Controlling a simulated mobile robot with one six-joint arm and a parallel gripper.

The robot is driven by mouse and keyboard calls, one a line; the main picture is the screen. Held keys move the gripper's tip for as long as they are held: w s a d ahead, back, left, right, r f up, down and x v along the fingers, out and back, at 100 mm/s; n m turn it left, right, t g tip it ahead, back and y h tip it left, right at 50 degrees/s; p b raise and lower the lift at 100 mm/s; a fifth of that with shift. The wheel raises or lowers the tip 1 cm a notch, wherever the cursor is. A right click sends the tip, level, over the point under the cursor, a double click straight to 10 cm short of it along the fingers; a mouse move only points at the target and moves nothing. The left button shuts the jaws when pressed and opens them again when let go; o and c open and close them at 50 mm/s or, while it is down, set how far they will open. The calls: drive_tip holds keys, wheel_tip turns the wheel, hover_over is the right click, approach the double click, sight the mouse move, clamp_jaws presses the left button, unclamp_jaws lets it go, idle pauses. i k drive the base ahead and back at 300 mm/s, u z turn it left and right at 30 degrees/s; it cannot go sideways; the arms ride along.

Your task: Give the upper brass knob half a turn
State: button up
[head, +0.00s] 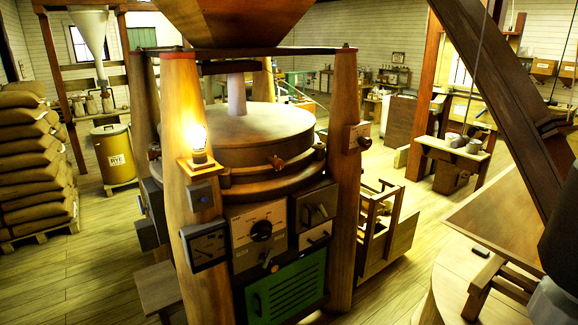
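A small brass-coloured knob (275,162) sticks out from the front of the round wooden millstone casing (235,128), above the control panels. A smaller knob-like piece (275,268) shows lower down, above the green louvred panel; its material is too small to tell. Another round knob (364,143) sits on a box on the right post. Nothing touches the knob on the casing. My gripper's fingers are not in view; only dark and pale parts, probably of my arm, show at the lower right edge.
A black dial (261,230) and several switch boxes crowd the mill front. A lit lamp (198,140) stands on the left post's bracket. At right are a slanting dark beam (500,90) and a round wooden tub (450,285). Floor between mill and tub is partly clear.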

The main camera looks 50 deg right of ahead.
sight(278, 164)
drive_tip(key=z, duration=0.4)
drive_tip(key=k, duration=1.3)
drive_tip(key=u, duration=0.6)
drive_tip(key=i, duration=1)
drive_tip(key=z, duration=0.05)
